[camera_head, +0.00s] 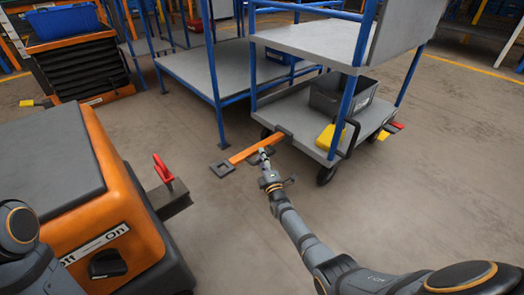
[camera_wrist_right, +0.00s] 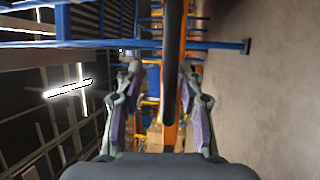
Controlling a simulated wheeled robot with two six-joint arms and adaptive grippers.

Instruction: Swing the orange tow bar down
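The orange tow bar (camera_head: 257,149) sticks out from the front of the grey-decked cart (camera_head: 310,139), with a dark square eye (camera_head: 222,168) at its free end. It points left and looks roughly level; its exact tilt is hard to tell. My right gripper (camera_head: 264,154) is at the middle of the bar, on its near side. In the right wrist view the open fingers (camera_wrist_right: 158,98) stand either side of a dark and orange bar (camera_wrist_right: 172,70), with a gap on the left. My left gripper is out of view; only part of that arm shows.
An orange and grey tow tractor (camera_head: 128,205) stands at left, with a red-handled hitch (camera_head: 165,175) facing the bar. A dark bin (camera_head: 345,95) sits on the cart's lower deck. A blue-framed platform (camera_head: 205,75) stands behind. Floor between tractor and cart is clear.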

